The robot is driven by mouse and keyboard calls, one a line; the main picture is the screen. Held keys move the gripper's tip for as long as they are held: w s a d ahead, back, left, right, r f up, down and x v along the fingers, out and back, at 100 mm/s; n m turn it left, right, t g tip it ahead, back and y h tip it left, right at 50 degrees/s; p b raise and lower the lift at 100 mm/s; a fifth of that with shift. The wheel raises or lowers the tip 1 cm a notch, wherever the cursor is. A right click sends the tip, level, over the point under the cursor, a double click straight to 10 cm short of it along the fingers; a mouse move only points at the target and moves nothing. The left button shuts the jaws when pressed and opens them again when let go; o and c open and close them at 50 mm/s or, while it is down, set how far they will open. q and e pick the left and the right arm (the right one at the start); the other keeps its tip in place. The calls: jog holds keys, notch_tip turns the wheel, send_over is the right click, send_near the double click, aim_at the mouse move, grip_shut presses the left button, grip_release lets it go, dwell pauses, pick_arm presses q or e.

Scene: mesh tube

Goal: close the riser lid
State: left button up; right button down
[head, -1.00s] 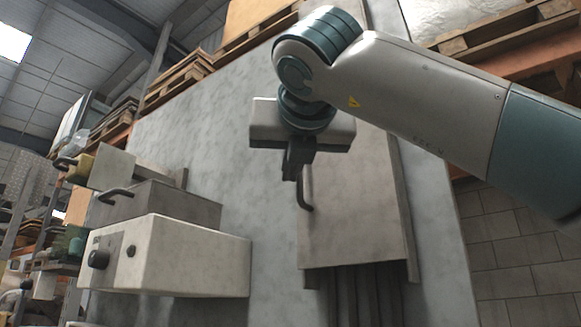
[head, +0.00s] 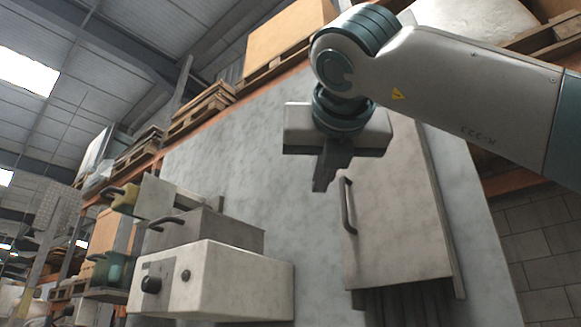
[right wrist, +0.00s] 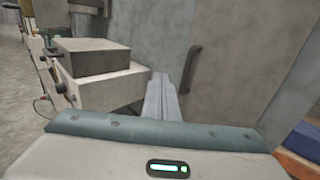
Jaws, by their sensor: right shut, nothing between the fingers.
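The riser lid (head: 402,225) is a tall grey-beige panel against the upright grey wall panel, with a dark bar handle (head: 347,205) along its left edge. Dark vertical lines show below its lower edge. I cannot tell how far it stands open. My right gripper (head: 322,182) is shut and empty, just left of the handle's upper end, with a gap between them in the picture. In the right wrist view the shut fingers (right wrist: 160,98) point forward, left of the handle (right wrist: 189,68) and lid (right wrist: 235,65). My left gripper is not in view.
At the lower left a white box (head: 225,280) with dark knobs juts out from the wall panel (head: 250,150). A grey box (head: 215,230) with a handle stands above it. Pallets and cartons (head: 285,42) sit on a rack behind. Bare panel lies between the boxes and lid.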

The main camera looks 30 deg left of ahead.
pick_arm(q)
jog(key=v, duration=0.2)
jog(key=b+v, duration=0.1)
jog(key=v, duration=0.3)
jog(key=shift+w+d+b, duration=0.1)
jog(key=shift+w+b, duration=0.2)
jog(key=shift+b, duration=0.1)
pick_arm(e)
jog(key=s, duration=0.8)
jog(key=shift+d, duration=0.3)
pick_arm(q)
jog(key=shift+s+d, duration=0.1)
